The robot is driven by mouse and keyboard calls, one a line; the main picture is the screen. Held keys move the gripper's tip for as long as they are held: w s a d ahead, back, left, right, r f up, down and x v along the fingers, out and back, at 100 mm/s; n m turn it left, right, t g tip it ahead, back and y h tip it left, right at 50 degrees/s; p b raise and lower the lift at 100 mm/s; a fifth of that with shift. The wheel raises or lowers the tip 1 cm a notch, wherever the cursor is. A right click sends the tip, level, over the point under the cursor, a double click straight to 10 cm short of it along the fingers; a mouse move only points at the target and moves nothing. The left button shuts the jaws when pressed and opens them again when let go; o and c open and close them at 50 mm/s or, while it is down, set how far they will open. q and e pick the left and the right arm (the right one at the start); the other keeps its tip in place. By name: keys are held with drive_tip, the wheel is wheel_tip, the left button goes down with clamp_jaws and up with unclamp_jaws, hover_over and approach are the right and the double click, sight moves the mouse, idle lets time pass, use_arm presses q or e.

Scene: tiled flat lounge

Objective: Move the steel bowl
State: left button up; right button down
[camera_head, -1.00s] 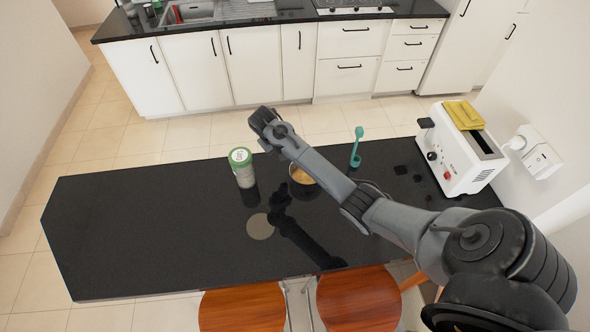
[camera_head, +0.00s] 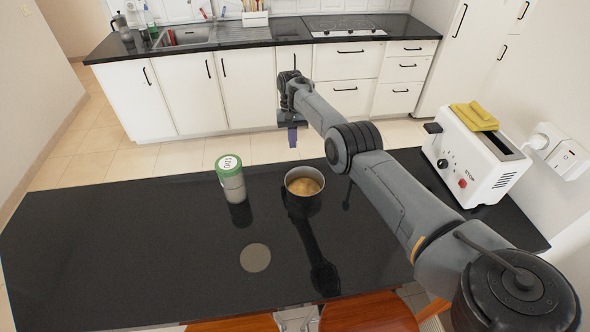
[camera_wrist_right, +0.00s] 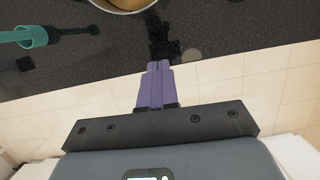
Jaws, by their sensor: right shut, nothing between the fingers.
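The steel bowl (camera_head: 303,200) stands upright on the black island top, near its far edge, with something tan inside. Its near part also shows at the top of the right wrist view (camera_wrist_right: 122,10). My right gripper (camera_head: 292,141) is beyond the bowl, past the far edge of the island, apart from the bowl. Its purple fingers (camera_wrist_right: 157,66) are shut together with nothing between them. My left gripper is not in view.
A white toaster (camera_head: 473,160) with a yellow cloth stands at the right. A teal object (camera_wrist_right: 33,37) shows in the wrist view. The island's left side (camera_head: 110,250) is clear.

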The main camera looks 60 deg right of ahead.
sight(295, 170)
drive_tip(key=x, duration=0.8)
drive_tip(key=shift+s+a+f+p, duration=0.1)
drive_tip(key=shift+f+p, duration=0.15)
drive_tip(key=shift+p, duration=0.15)
drive_tip(key=a+p, duration=0.1)
drive_tip(key=p, duration=0.2)
drive_tip(key=s+a+p, duration=0.1)
drive_tip(key=p, duration=0.2)
drive_tip(key=shift+s+r, duration=0.2)
drive_tip(key=shift+s+a+p, duration=0.25)
drive_tip(key=shift+a+p, duration=0.05)
drive_tip(key=shift+p, duration=0.55)
use_arm(q)
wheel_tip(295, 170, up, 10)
drive_tip(key=shift+p, duration=0.35)
use_arm(e)
drive_tip(key=shift+s+a+f, duration=0.15)
drive_tip(key=shift+s+a, duration=0.05)
drive_tip(key=shift+s, duration=0.05)
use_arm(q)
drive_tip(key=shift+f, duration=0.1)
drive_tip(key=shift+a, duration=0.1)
